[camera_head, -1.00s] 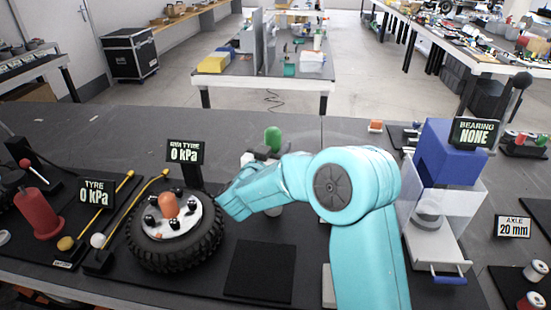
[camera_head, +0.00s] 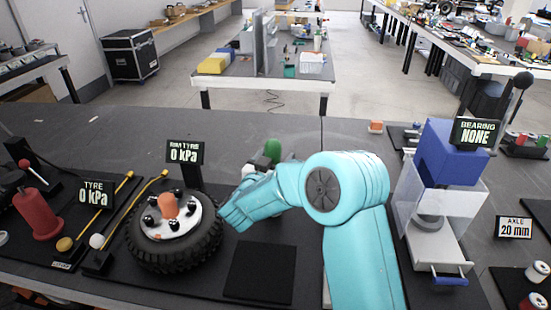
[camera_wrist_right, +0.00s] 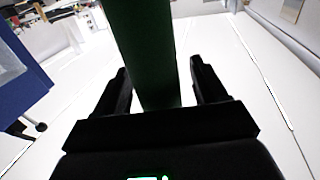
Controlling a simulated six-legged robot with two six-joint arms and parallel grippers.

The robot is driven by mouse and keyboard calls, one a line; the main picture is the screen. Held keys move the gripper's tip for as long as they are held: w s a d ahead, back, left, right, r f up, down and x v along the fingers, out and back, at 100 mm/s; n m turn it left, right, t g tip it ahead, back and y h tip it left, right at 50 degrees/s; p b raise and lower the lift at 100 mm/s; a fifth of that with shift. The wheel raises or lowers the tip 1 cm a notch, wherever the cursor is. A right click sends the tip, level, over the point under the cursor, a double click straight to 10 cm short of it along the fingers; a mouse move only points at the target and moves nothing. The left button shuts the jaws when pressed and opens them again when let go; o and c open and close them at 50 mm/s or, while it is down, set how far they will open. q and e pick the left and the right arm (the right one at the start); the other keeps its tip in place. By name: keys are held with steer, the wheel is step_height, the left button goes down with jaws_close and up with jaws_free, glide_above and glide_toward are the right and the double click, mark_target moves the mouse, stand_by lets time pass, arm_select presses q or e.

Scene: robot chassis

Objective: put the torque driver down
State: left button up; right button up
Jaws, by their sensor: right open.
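The torque driver appears to be the green-handled tool (camera_head: 272,149) standing behind my right forearm in the head view; its lower part is hidden. In the right wrist view its dark green shaft (camera_wrist_right: 148,45) stands between the two black fingers of my right gripper (camera_wrist_right: 160,72). The fingers are open, with a visible gap to the shaft on the right side. In the head view most of the right gripper (camera_head: 259,161) is hidden behind the arm. My left gripper is not in view.
A wheel (camera_head: 172,240) with a lug plate lies left of my forearm, below a rim tyre sign (camera_head: 185,152). A black pad (camera_head: 260,274) lies in front. A blue press (camera_head: 446,152) with a clear guard stands at the right. The bench behind is mostly clear.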

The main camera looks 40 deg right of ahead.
steer(key=shift+a+r, duration=0.1)
steer(key=shift+a, duration=0.25)
steer(key=b+v, duration=0.1)
steer(key=v, duration=1)
steer(key=shift+s+a, duration=0.15)
